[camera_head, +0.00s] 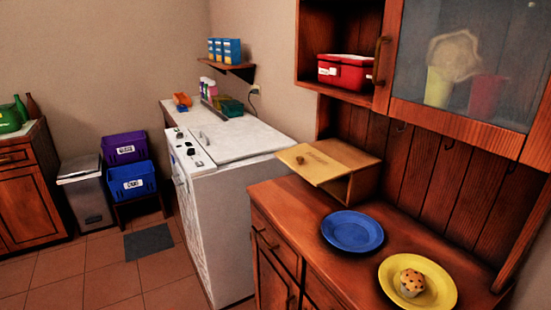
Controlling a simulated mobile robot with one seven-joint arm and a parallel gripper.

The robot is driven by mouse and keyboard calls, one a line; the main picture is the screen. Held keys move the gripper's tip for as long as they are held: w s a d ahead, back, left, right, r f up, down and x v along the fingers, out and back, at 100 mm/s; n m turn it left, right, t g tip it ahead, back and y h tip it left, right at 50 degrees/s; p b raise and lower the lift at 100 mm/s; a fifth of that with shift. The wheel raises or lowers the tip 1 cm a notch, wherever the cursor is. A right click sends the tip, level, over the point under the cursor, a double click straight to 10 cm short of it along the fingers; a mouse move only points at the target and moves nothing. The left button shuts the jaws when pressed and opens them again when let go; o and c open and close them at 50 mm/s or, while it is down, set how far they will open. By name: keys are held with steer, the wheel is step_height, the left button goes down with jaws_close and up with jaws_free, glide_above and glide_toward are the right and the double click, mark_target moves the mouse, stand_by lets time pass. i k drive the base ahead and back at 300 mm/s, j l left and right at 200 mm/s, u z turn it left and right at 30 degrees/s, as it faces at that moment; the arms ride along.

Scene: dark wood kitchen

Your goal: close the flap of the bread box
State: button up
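The wooden bread box (366,184) stands at the left end of the wooden counter, near the back panel. Its light wood flap (322,168) is open, raised about level with the top of the box and sticking out to the left. A small round knob (300,160) and dark lettering show on the flap. Part of the box's inside is shaded below the flap. My gripper is not in view.
A blue plate (352,231) and a yellow plate (437,268) holding a muffin (411,282) lie on the counter in front of the box. A white chest appliance (235,150) stands to the left. A cabinet with a red container (345,72) hangs above.

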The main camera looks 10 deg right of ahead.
mark_target(317, 168)
steer(key=k+j+z, duration=0.1)
steer(key=j, duration=0.65)
steer(key=i+j+z, duration=0.1)
steer(key=i+j, duration=0.25)
steer(key=j, duration=0.25)
steer(key=i+j+z, duration=0.3)
steer(key=i, duration=0.55)
steer(key=l, duration=0.1)
